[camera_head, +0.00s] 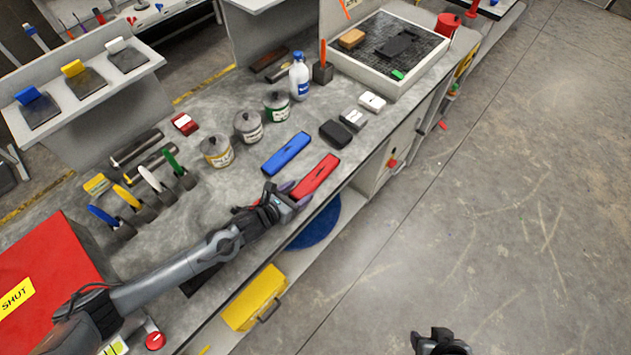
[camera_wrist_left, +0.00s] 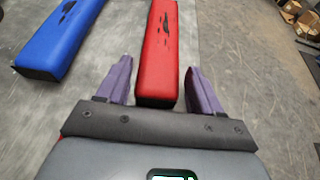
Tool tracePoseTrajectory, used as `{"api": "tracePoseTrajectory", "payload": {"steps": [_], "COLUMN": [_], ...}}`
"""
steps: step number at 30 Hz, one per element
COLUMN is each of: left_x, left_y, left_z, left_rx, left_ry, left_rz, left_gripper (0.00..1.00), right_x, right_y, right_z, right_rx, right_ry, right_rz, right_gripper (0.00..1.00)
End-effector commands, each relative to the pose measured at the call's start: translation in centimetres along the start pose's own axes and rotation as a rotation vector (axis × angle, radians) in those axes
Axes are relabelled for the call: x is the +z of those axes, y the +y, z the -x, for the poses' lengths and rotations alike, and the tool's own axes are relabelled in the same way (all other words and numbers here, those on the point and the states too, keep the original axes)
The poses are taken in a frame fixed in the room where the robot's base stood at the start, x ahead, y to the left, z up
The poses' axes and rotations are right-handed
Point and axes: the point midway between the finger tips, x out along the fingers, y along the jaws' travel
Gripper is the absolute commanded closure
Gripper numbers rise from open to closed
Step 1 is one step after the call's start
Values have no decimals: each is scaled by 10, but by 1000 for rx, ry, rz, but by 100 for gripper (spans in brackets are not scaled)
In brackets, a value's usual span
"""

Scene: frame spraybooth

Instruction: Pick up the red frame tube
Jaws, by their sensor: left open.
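The red frame tube (camera_head: 316,177) is a long red box-shaped bar with dark end faces, lying on the grey bench near its front edge. My left gripper (camera_head: 297,194) is at its near end, with the jaws open. In the left wrist view the red tube (camera_wrist_left: 160,50) runs between the two purple fingers, with a gap on both sides. I cannot tell how far the fingertips are above the bench. My right gripper (camera_head: 438,344) shows only partly at the bottom edge of the head view, away from the bench, and its jaws are not clear.
A blue tube (camera_head: 286,154) lies close beside the red one, on its left. A black block (camera_head: 336,134) and several labelled cans, such as one with a green label (camera_head: 276,107), stand farther back. The bench front edge is close on the right, with open floor (camera_head: 480,220) beyond.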

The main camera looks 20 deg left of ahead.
Motion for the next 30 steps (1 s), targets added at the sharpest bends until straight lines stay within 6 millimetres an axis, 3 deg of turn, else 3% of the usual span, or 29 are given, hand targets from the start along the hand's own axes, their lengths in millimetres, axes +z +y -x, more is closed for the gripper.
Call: {"api": "tracePoseTrajectory", "payload": {"steps": [11,21,30], "left_x": [0,1,3], "left_y": [0,0,0], "left_z": [-9,-9,-8], "left_rx": [1,1,1], "left_ry": [1,-1,0], "left_rz": [0,0,0], "left_gripper": [34,80,80], "right_x": [2,2,3], "right_y": [-1,1,2], "right_z": [-6,-6,-6], "right_rx": [-1,4,6], "right_ry": [0,-1,-1], "right_rz": [-1,6,8], "right_gripper": [57,57,57]}}
